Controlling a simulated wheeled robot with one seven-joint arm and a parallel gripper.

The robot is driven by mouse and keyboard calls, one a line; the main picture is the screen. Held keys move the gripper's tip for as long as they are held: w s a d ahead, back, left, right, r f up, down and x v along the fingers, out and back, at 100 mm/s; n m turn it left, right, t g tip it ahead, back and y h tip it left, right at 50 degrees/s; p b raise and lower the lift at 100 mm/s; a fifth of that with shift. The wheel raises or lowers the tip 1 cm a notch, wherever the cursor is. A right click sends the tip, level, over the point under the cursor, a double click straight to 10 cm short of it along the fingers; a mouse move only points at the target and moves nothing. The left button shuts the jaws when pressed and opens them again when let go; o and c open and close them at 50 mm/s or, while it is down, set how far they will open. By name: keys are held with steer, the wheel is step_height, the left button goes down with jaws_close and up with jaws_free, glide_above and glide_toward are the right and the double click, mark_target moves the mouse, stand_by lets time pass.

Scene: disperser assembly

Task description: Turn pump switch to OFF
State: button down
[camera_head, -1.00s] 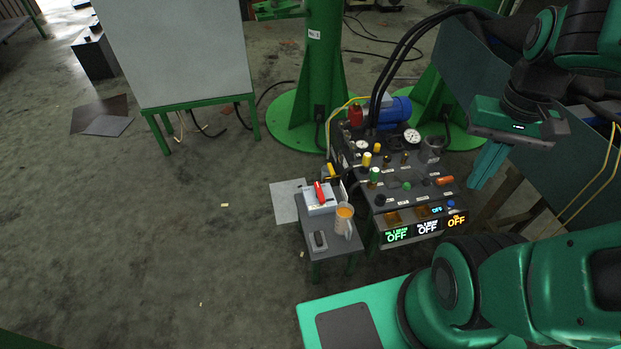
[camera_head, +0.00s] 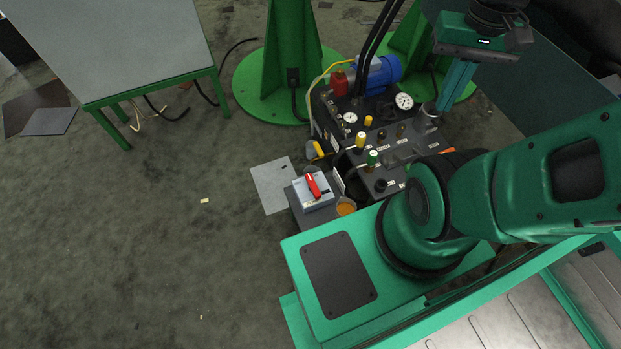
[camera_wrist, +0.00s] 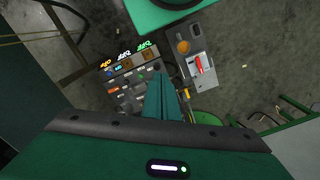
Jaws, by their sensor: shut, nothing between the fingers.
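A red-handled switch sits on a light grey box (camera_head: 318,203) on the small stand; its red handle (camera_head: 313,186) slants from upper left to lower right. The red handle also shows in the wrist view (camera_wrist: 198,65). The control panel (camera_head: 378,182) has yellow and green knobs; its lit front displays (camera_wrist: 123,55) show only in the wrist view. I cannot tell which control is labelled as the pump switch. My gripper (camera_head: 443,104) is shut and empty, fingers pointing down, above the panel's right rear side. Its closed fingers also show in the wrist view (camera_wrist: 161,90).
A blue motor (camera_head: 378,76), gauges (camera_head: 404,101) and black hoses stand behind the panel. A green column (camera_head: 290,60) rises behind.

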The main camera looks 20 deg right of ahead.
steer(key=shift+w+a, duration=0.15)
steer(key=c, duration=1.5)
jaws_free()
steer(key=shift+s+r, duration=0.2)
steer(key=shift+s, duration=0.25)
steer(key=o, duration=1.5)
steer(key=shift+m+h, duration=0.3)
steer(key=shift+m, duration=0.2)
steer(key=w+f, duration=0.1)
steer(key=w+d+f, duration=0.1)
steer(key=w, duration=0.3)
steer(key=shift+d+f, duration=0.2)
steer(key=shift+f, duration=0.2)
steer(key=w+f+m, duration=0.3)
steer(key=w+f, duration=1)
steer(key=f, duration=0.3)
steer(key=m+y, duration=0.5)
steer(key=m, duration=0.3)
glide_toward(314, 184)
steer(key=x, duration=0.8)
steer(key=shift+a+f, duration=0.2)
steer(key=shift+f, duration=0.15)
